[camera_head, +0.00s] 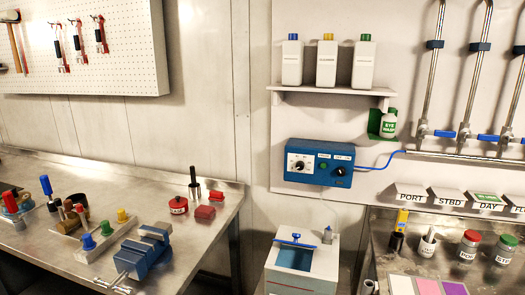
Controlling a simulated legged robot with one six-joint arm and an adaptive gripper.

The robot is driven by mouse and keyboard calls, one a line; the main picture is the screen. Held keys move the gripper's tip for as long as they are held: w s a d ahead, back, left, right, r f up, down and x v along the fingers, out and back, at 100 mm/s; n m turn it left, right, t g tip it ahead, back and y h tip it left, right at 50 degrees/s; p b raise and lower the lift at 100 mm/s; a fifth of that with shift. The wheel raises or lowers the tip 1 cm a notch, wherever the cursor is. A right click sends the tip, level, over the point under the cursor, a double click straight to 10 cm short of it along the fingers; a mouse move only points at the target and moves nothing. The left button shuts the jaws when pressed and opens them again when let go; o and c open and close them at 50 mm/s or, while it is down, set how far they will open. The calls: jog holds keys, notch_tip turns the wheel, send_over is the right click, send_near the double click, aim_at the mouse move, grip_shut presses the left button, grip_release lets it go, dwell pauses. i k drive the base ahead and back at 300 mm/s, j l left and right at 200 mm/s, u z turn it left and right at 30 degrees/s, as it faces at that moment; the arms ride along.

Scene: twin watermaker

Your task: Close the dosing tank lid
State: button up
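The dosing tank (300,283) is a white box standing on the floor side between the two benches, at the bottom middle of the picture. A blue opening or inside (294,258) shows in its top. A pale lid-like panel with a blue handle (297,240) is at the back edge of this opening, and the lid seems to stand open. Its exact angle is hard to tell. A small grey fitting (328,234) sits at the tank's back right corner. The tank's lower part is cut off by the picture edge. My gripper is not in view.
A blue control box (320,162) hangs on the wall above the tank, with a thin line running down towards it. A steel bench (215,225) with a blue vise (146,252) stands left. Another bench (385,222) with jars stands close on the right. A bottle shelf (330,91) is above.

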aim_at(296, 235)
jog(key=i+j+z, duration=0.35)
jog(key=i+j, duration=0.15)
jog(key=j, duration=0.15)
jog(key=i+j+z, duration=0.2)
jog(key=j, duration=0.2)
jog(key=i, duration=0.2)
